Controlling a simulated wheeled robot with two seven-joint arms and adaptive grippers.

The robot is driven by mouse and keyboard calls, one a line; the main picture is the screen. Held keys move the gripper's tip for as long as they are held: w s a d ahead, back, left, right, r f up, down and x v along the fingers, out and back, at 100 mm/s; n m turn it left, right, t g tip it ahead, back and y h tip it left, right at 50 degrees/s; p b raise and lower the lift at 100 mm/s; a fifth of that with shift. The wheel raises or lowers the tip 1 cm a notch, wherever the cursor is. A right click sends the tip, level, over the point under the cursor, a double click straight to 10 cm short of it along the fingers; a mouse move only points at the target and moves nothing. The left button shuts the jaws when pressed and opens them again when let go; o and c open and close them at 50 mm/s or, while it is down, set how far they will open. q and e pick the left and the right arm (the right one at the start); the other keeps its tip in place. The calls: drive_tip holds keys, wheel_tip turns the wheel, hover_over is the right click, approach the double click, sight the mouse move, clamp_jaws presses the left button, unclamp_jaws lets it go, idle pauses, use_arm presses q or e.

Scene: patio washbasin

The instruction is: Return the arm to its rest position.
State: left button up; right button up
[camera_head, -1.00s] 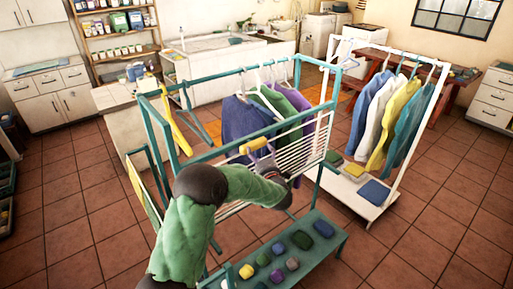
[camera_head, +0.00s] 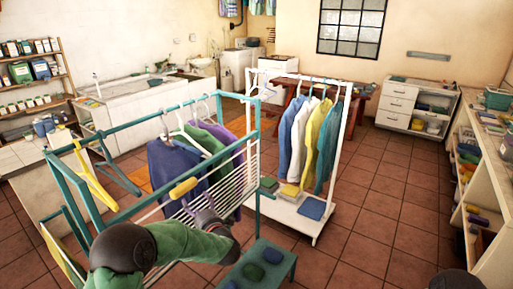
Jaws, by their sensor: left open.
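My left arm, in a green sleeve, comes in from the bottom left of the head view. Its grey left gripper (camera_head: 203,208) is in front of the white bars of the teal drying rack (camera_head: 130,124). The gripper is open, with no object visible between its fingers. A yellow piece (camera_head: 183,187) shows just beyond the fingertips at the rack; whether they touch is unclear. Blue, green and purple garments (camera_head: 168,165) hang on the rack behind it. My right gripper is not in view.
A white clothes rack (camera_head: 340,150) with several garments stands right of the teal rack. A low teal bench (camera_head: 283,262) with folded cloths is below the gripper. A shelf unit (camera_head: 490,170) lines the right edge. Tiled floor (camera_head: 390,215) between is clear.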

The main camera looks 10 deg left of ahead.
use_arm(q)
drive_tip(key=s+d+f+m+g+h+b, duration=0.1)
drive_tip(key=s+d+f+m+h, duration=0.25)
drive_tip(key=f, duration=0.55)
drive_tip(key=s+d+f+m+g+h+b, duration=0.1)
drive_tip(key=d+f+m+h, duration=0.2)
drive_tip(key=d+f+m, duration=0.5)
drive_tip(key=s+d+f+m+h, duration=0.15)
drive_tip(key=f+h, duration=0.25)
drive_tip(key=f, duration=0.7)
drive_tip(key=s+d+f+m+g+h+b, duration=0.1)
drive_tip(key=s+d+f+m+g+h, duration=0.1)
drive_tip(key=s, duration=0.8)
drive_tip(key=s+d+f+m+g+h, duration=0.2)
drive_tip(key=s+d+f+m+g, duration=0.3)
drive_tip(key=s+f, duration=0.3)
drive_tip(key=s+d+f+m+g+h+b, duration=0.1)
drive_tip(key=s+d+f+m+g+h, duration=0.1)
drive_tip(key=s, duration=0.9)
drive_tip(key=d+f+m+g, duration=0.1)
drive_tip(key=d+f+m, duration=0.1)
drive_tip(key=d+f, duration=0.1)
drive_tip(key=shift+s+d+f+m+b, duration=0.2)
drive_tip(key=shift+s+f+m+b, duration=0.1)
drive_tip(key=shift+s+f+m, duration=0.1)
drive_tip(key=shift+w, duration=0.1)
